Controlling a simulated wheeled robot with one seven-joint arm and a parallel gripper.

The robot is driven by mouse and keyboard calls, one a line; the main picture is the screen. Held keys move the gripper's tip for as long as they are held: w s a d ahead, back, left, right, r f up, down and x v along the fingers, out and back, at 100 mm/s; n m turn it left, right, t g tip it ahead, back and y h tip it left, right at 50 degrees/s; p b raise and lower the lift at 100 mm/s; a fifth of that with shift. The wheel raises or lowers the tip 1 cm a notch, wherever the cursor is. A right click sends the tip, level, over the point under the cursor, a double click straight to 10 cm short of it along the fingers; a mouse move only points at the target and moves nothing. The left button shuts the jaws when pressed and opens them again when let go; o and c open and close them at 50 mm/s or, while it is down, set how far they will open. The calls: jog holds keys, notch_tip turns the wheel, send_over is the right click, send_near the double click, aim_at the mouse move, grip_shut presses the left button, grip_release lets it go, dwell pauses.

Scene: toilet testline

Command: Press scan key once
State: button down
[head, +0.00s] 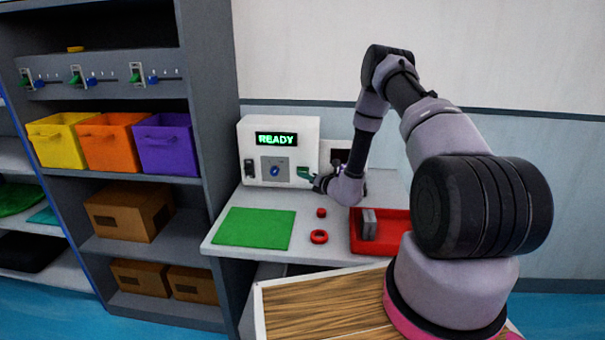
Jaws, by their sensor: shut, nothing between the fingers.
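A white machine (244,140) stands at the back of the white table, its display (276,139) reading READY in green. Its front has a black switch (249,168) at left, a blue knob (275,171) on a grey panel, and a green key (302,171) at right. No label saying scan is legible. My gripper (312,178) is shut and empty, its tip at or just in front of the green key. I cannot tell whether they touch, and the gripper partly hides the key's lower right.
On the white table (221,246) lie a green mat (254,228), a small red piece (321,212), a red ring (319,237) and a red tray (375,246) holding grey pieces. My arm covers the right side. A grey shelf (58,177) with coloured bins stands at left.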

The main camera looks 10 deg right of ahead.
jog(key=shift+w, duration=0.1)
jog(key=shift+w+d, duration=0.1)
jog(key=shift+w, duration=0.2)
jog(key=shift+w+d, duration=0.15)
jog(key=shift+w, duration=0.2)
dwell(1.0)
jog(key=shift+s+a, duration=0.25)
jog(key=shift+s, duration=0.5)
jog(key=shift+s+a, duration=0.25)
jog(key=shift+s, duration=0.55)
jog(key=shift+s+a, duration=0.3)
jog(key=shift+s, duration=0.45)
jog(key=shift+s+a, duration=0.25)
jog(key=shift+s, duration=0.55)
